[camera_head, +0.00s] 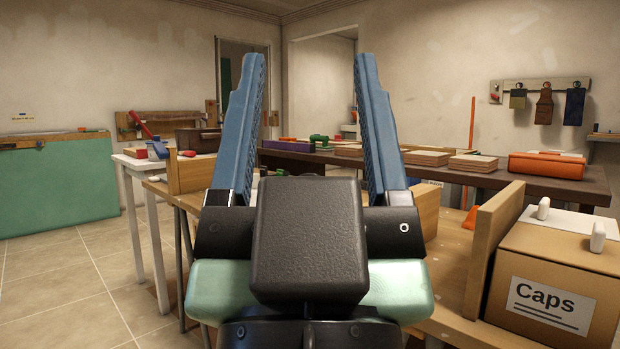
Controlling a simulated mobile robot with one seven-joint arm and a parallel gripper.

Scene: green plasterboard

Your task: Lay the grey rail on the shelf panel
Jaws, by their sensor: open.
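My gripper (309,62) fills the middle of the view. Its two blue fingers stand upright and wide apart, with nothing between them. I cannot make out a grey rail; my gripper and wrist hide much of the near table. A pale wooden board with upright panels lies on the near table. One upright (492,246) stands to the right of my gripper and another (192,172) to its left. I cannot tell whether this is the shelf panel.
A cardboard box labelled Caps (560,270) stands at the near right. Behind, a dark bench (520,183) holds stacked wooden pieces (428,158) and an orange case (547,165). A white table (138,162) stands left. A green board (60,190) leans by the wall. Tiled floor (70,270) is open at left.

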